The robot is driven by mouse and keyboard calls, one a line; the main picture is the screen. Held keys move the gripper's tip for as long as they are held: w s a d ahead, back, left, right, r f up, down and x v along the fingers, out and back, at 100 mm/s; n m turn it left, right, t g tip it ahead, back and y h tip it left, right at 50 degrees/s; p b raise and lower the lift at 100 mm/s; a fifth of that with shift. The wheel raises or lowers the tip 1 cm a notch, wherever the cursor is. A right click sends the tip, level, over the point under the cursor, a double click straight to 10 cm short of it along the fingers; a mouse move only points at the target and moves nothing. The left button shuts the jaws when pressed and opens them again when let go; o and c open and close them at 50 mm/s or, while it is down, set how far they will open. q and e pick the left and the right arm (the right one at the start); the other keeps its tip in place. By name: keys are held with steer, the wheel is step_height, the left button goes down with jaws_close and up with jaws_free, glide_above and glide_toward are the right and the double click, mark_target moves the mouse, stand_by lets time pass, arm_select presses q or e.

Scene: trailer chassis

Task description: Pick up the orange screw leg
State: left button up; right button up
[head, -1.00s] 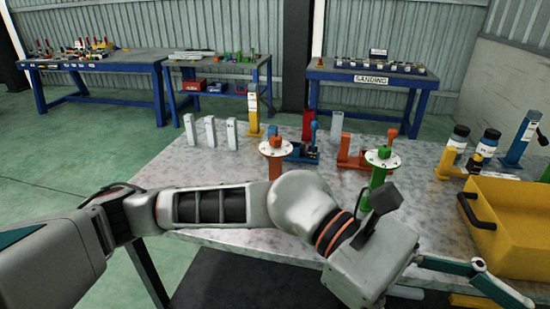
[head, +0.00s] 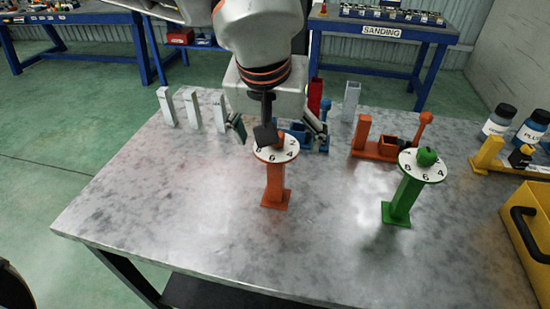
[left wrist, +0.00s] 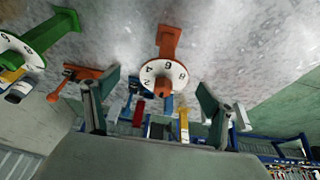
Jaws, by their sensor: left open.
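The orange screw leg (head: 274,185) stands upright on the grey table, topped by a white numbered dial. Its dial also shows in the left wrist view (left wrist: 163,72), between and beyond the fingers. My left gripper (head: 277,128) is open and empty. Its fingers are spread to the left and right of the dial and look farther back than the leg. Whether they touch it cannot be told. The camera block on my wrist covers part of the dial's top in the head view. My right gripper is not in view.
A green screw leg (head: 401,200) with a numbered dial stands to the right. Behind are white posts (head: 192,110), an orange fixture (head: 376,148) and a blue fixture (head: 298,136). A yellow box (head: 535,240) is at the right edge. The front table surface is clear.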

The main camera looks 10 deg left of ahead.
mark_target(276, 147)
arm_select(q)
steer(key=shift+w+a+r, duration=0.1)
steer(key=shift+w+a, duration=0.2)
steer(key=shift+w, duration=0.05)
steer(key=shift+x, duration=1.15)
steer(key=x, duration=0.5)
steer(key=shift+w+a+b, duration=0.15)
steer(key=shift+a+b, duration=0.05)
steer(key=shift+b, duration=0.15)
steer(key=c, duration=1.8)
steer(key=shift+c, duration=0.9)
steer(key=shift+r, duration=0.1)
